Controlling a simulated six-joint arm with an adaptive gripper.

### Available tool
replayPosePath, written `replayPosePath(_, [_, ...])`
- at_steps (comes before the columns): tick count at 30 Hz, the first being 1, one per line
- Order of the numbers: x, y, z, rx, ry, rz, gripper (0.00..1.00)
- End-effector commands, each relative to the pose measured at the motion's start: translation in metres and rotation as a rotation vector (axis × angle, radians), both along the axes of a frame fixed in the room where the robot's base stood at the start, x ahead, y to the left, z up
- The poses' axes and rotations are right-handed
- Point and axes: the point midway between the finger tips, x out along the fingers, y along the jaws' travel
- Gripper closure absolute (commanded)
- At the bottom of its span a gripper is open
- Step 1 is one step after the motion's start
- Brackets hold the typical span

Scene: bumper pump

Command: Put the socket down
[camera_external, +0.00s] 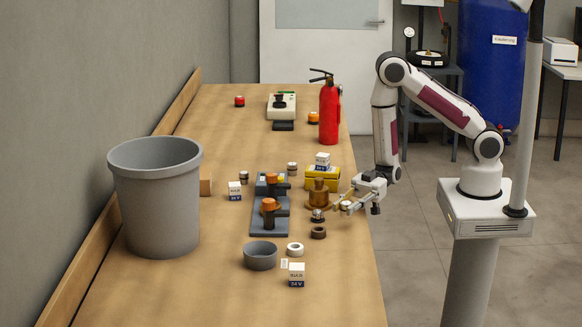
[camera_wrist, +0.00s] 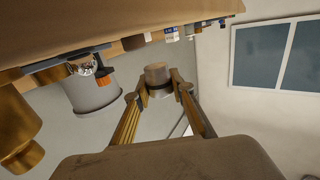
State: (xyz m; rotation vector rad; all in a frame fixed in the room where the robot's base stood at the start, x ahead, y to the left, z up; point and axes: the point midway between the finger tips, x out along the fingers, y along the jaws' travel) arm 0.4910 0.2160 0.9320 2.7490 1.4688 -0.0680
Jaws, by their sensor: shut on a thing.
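My gripper (camera_external: 336,207) reaches in from the right over the table's right side, beside the brass-coloured vessel (camera_external: 319,195). In the wrist view, my gripper (camera_wrist: 160,86) has its two yellowish fingers closed around a small cylinder, which I take to be the socket (camera_wrist: 158,76). It has a brownish-grey upper part and a pale metallic lower part. The fingers hide some of its sides. The external view is too small to show clearly whether it touches the table. The brass vessel (camera_wrist: 18,130) also shows at the left of the wrist view.
A brown ring (camera_external: 318,232), white ring (camera_external: 295,249) and grey bowl (camera_external: 260,255) are on the table (camera_external: 215,290). Grey fixtures with orange-topped parts (camera_external: 269,205) stand left of my gripper. The front table area is mostly clear.

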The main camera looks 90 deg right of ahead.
Motion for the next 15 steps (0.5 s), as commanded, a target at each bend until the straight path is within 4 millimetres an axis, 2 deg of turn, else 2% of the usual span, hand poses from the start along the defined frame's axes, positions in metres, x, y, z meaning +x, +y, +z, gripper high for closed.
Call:
replayPosePath(8, [0.000,0.000,-0.001,0.000,0.000,0.000,1.00])
replayPosePath(15, [0.000,0.000,-0.015,0.001,0.003,0.000,1.00])
